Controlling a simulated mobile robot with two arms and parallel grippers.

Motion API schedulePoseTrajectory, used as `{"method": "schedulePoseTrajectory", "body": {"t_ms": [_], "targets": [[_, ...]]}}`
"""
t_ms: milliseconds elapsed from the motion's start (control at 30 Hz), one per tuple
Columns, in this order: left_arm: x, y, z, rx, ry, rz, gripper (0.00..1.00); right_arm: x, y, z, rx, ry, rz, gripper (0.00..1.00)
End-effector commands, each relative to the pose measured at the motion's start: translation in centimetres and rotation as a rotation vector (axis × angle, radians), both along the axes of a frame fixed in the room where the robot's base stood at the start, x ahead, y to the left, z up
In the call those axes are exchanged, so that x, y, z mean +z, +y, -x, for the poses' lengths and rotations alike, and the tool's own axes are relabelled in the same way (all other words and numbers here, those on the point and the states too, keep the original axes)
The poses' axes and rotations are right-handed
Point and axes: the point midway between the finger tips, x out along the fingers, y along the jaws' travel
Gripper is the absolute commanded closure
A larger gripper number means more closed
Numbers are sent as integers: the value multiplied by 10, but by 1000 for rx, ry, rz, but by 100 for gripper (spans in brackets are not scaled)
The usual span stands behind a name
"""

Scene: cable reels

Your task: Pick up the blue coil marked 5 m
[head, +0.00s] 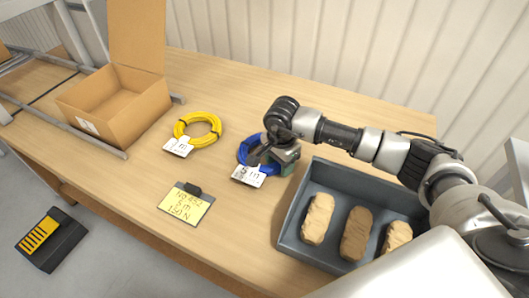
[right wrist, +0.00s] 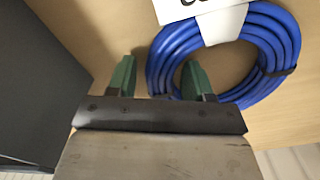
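The blue coil (head: 243,150) lies on the table, with a white tag (head: 249,175) reading 5 m at its front. My right gripper (head: 279,158) is over the coil's right side and hides part of it. In the right wrist view, the green fingers of my right gripper (right wrist: 158,74) are apart. One finger reaches into the ring of the blue coil (right wrist: 277,32), the other stands outside it, with the coil's side between them. A gap shows beside the outer finger. My left gripper is not in view.
A yellow coil (head: 217,125) with its own tag lies left of the blue one. A yellow note (head: 186,204) on a clip lies in front. A grey tray (head: 286,236) with several brown lumps stands close right. An open cardboard box (head: 143,116) stands back left.

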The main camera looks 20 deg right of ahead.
Motion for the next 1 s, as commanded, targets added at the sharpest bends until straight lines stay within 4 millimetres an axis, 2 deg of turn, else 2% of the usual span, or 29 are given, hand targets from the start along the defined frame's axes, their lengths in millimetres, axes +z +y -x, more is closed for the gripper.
{"method": "schedulePoseTrajectory", "body": {"t_ms": [33, 300, 333, 667, 767, 1000], "targets": [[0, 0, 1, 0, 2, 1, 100, 0, 0, 0, 0, 0, 0, 57], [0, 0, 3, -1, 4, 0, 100, 0, 0, 0, 0, 0, 0, 98], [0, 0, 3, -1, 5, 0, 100, 0, 0, 0, 0, 0, 0, 100], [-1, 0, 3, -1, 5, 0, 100, 5, 0, -1, 0, -4, -3, 100], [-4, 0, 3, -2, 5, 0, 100, 16, 0, -2, 1, -8, -2, 100], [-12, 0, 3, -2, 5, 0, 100, 62, 0, -2, 1, -9, -2, 100]]}}
